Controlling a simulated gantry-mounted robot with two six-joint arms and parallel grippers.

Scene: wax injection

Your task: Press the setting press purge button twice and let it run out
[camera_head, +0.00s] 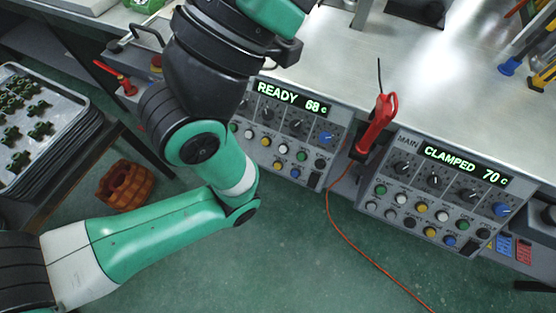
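Two grey control panels stand side by side at the bench's front edge. The left panel (272,158) shows a lit display (292,102) reading "READY 68 c", with knobs and coloured push buttons below. Its left end, where a name could stand, is hidden behind my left arm. The right panel (392,213) is marked "MAIN", and its display (465,166) reads "CLAMPED 70 c". The button labels are too small to read, so I cannot tell which is purge. My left arm crosses the left of the view and leaves at the top; neither gripper shows.
A red-handled tool (377,124) stands between the panels, and an orange cable (345,240) hangs to the floor. A tray (62,118) of dark parts is at left, above an orange basket (124,185). The metal bench top (420,90) is mostly clear behind the panels.

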